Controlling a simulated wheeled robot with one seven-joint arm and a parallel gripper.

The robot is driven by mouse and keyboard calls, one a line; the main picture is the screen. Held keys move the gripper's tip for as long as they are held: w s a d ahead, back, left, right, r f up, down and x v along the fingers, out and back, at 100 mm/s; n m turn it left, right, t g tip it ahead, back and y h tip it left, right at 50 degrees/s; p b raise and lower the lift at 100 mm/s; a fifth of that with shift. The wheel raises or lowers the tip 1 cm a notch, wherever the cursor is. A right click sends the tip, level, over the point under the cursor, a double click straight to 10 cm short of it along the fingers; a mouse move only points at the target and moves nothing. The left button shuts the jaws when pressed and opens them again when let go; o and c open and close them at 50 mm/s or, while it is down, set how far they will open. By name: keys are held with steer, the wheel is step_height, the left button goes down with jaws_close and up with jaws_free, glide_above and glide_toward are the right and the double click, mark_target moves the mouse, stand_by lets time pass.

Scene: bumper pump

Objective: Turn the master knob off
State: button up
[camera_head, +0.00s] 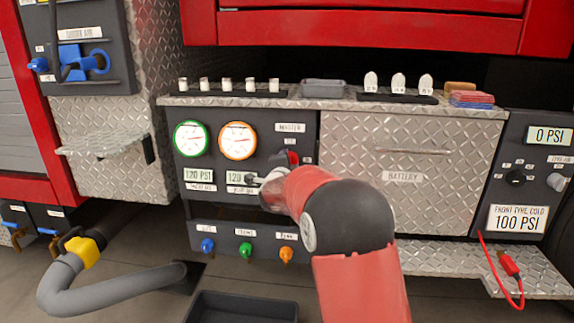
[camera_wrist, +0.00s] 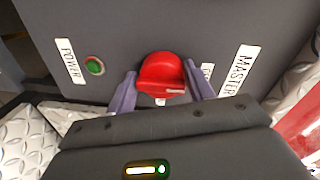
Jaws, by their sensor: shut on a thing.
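The red master knob (camera_wrist: 160,71) is on the dark panel beside the MASTER label (camera_wrist: 239,73) in the wrist view. My gripper (camera_wrist: 159,77) has one grey finger on each side of the knob and is shut on it. A white mark shows on the knob's near edge. A small label beside the right finger is partly hidden, so I cannot read the knob's setting. In the head view, part of the red knob (camera_head: 292,157) shows below its label (camera_head: 290,128); my red and black arm hides much of that area.
A green light (camera_wrist: 95,65) is next to the POWER label (camera_wrist: 71,61). Two gauges, one green-rimmed (camera_head: 190,139) and one orange-rimmed (camera_head: 237,141), are left of my gripper. Blue, green and orange knobs (camera_head: 286,254) line the lower panel. A diamond-plate battery door (camera_head: 400,205) is to the right.

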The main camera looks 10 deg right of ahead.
steer(key=shift+r, duration=0.45)
steer(key=o, duration=0.7)
steer(key=shift+o, duration=0.9)
steer(key=shift+f, duration=0.2)
steer(key=v, duration=0.7)
steer(key=shift+s+b, duration=0.35)
steer(key=shift+b, duration=0.05)
steer(key=shift+a, duration=0.15)
